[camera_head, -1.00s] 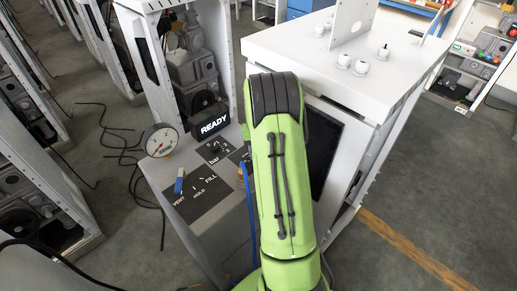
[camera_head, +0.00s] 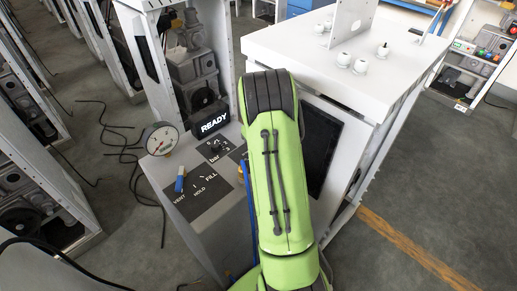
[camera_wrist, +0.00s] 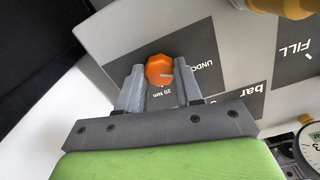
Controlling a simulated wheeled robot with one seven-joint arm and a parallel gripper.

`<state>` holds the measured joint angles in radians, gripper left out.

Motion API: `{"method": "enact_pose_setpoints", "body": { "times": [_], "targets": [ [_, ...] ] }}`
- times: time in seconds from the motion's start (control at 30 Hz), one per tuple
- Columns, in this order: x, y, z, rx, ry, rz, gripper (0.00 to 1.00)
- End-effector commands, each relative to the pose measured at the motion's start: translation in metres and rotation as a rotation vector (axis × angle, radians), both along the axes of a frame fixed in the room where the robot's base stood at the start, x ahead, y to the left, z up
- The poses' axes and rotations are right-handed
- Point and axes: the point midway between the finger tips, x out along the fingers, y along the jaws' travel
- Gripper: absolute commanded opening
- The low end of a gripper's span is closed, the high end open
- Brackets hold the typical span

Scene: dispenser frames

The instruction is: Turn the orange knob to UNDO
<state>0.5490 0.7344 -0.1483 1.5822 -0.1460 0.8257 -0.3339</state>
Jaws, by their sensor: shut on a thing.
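The orange knob (camera_wrist: 157,67) shows in the wrist view, on a panel with dark label plates. A pale mark on the knob points right. The word UNDO (camera_wrist: 207,69) is printed to the right of the knob, and "20 Nm" is printed just below it. My gripper (camera_wrist: 160,76) is shut on the knob, with one grey finger on its left and one on its right. In the head view my green arm hides the knob and the gripper.
The console (camera_head: 222,238) carries a READY display (camera_head: 213,124), a pressure gauge (camera_head: 159,138) and a blue-handled valve (camera_head: 180,180) by VENT, HOLD and FILL. A white cabinet (camera_head: 290,47) stands close to the right of the console. Dark cables lie on the floor at the left.

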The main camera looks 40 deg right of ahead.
Motion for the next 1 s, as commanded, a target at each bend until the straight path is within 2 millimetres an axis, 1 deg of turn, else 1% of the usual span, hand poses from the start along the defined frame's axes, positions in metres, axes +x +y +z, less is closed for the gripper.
{"method": "enact_pose_setpoints", "body": {
  "times": [0.13, 0.17, 0.3, 0.57, 0.67, 0.77, 1.0],
  "targets": [
    [0.001, 0.0, 0.001, -0.002, -0.005, 0.002, 0.04],
    [0.001, 0.0, 0.001, -0.002, -0.005, 0.002, 0.39],
    [0.001, 0.0, 0.001, -0.002, -0.003, 0.001, 0.6],
    [0.0, 0.0, 0.001, 0.0, -0.002, 0.0, 0.6],
    [0.001, 0.0, 0.011, -0.002, -0.004, 0.0, 0.6],
    [0.001, -0.001, 0.034, -0.003, -0.006, 0.001, 0.6],
    [0.001, -0.001, 0.104, -0.005, -0.007, 0.0, 0.6]
  ]
}}
